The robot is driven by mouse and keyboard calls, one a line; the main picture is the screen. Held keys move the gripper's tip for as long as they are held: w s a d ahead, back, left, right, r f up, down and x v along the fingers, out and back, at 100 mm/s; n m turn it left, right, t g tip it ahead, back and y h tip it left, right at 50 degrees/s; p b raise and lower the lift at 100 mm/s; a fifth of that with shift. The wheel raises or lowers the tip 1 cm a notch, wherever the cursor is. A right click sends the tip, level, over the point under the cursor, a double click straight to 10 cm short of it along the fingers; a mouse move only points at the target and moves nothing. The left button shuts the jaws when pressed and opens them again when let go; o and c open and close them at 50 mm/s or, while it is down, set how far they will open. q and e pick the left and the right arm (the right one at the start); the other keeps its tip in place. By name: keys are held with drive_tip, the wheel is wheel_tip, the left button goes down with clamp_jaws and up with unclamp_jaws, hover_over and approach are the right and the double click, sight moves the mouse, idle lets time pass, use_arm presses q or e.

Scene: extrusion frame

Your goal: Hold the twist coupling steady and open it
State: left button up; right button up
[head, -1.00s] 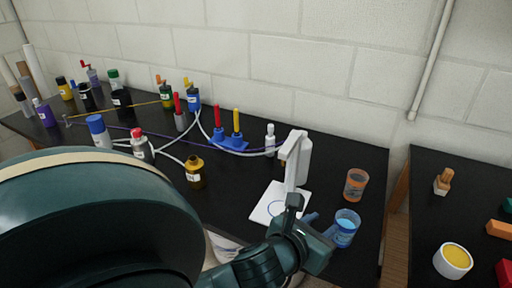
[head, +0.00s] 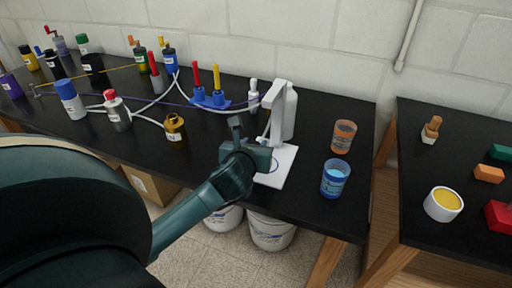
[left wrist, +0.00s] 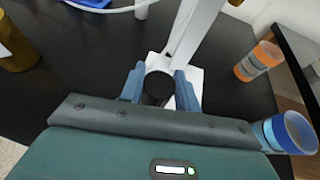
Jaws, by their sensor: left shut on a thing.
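My left gripper (head: 264,143) is at the white stand, over the left part of its flat base (head: 283,168). In the left wrist view its two blue fingers (left wrist: 159,88) are closed on a dark round piece (left wrist: 158,87), seen end-on. I cannot tell whether this piece is the twist coupling or part of it. No other clear coupling shows. The white stand's upright (head: 274,120) rises just behind the gripper. My right gripper is not in view.
An orange cup (head: 343,137) and a blue cup (head: 335,179) stand right of the base. A dark yellow bottle (head: 175,131) stands to the left. Several bottles and cables fill the back left. A second table (head: 417,165) lies right, past a gap.

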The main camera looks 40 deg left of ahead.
use_arm(q)
drive_tip(key=shift+w+a, duration=0.25)
drive_tip(key=shift+w, duration=0.3)
drive_tip(key=shift+w+a, duration=0.25)
drive_tip(key=shift+w, duration=0.3)
drive_tip(key=shift+w+f, duration=0.1)
drive_tip(key=shift+f, duration=1.8)
drive_tip(key=o, duration=1)
